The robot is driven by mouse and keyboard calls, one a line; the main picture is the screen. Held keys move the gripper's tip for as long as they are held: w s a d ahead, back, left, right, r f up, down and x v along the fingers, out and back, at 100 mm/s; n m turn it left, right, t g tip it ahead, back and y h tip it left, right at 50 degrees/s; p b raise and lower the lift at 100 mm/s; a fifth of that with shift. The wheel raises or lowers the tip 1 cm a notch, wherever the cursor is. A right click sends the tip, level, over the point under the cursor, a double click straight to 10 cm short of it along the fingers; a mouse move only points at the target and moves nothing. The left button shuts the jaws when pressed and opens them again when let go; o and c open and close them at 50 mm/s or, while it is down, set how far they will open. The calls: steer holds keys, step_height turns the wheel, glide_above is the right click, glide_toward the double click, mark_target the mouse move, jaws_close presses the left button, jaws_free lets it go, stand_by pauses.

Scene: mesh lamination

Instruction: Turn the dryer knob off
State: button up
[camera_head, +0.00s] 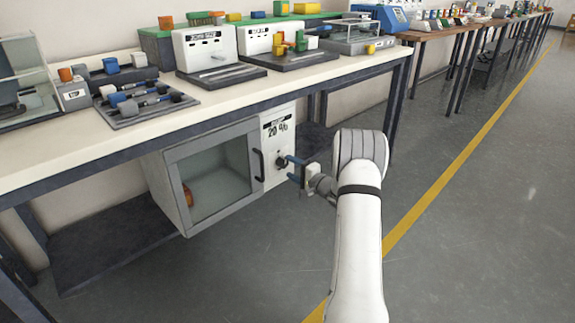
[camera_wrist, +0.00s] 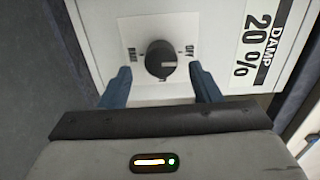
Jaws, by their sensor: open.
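In the head view the knob (camera_head: 281,162) sits on the dryer's white panel (camera_head: 277,130). My gripper (camera_wrist: 160,70) is open, its blue fingers on either side of the knob and apart from it. In the head view my gripper (camera_head: 292,169) is just in front of the knob. The dryer's glass door (camera_head: 180,170) is beside the panel.
A label (camera_wrist: 258,40) reads DAMP 20 % beside the knob. A dark door handle (camera_head: 258,165) stands out left of the panel. The bench top (camera_head: 220,100) overhangs the dryer and carries trays and small machines. The floor (camera_head: 470,200) at right is clear.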

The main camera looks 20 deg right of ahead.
steer(key=shift+p+v, duration=0.6)
steer(key=shift+v, duration=1.8)
steer(key=s+a+r+n+g+y+p, duration=0.2)
steer(key=s+a+r+n+g+p, duration=0.15)
steer(key=a+r+p, duration=0.4)
steer(key=s+a+r+n+g+y+p, duration=0.15)
steer(key=s+a+r+g+p, duration=0.3)
steer(key=a+r, duration=0.55)
steer(key=s+a+r+n+g+y+p, duration=0.1)
steer(key=s+a+r+n+g+p, duration=0.2)
steer(key=s+a+r+p, duration=0.55)
steer(key=s+a+r+n+g+h+p, duration=0.2)
steer(key=s+r+p, duration=0.1)
steer(key=s+r, duration=0.3)
steer(key=s+a+r+n+g+h+p, duration=0.1)
steer(key=s+a+r+g+h+p, duration=0.15)
steer(key=s+r+p, duration=0.4)
steer(key=s+d+r+n+t+h+p, duration=0.1)
steer(key=s+d+r+h+p, duration=0.4)
steer(key=r, duration=0.8)
steer(key=s+n+h+p, duration=0.1)
steer(key=s+p, duration=0.2)
steer(key=s, duration=0.2)
steer(key=shift+r+n, duration=0.15)
steer(key=shift+n, duration=0.25)
steer(key=shift+s, duration=0.15)
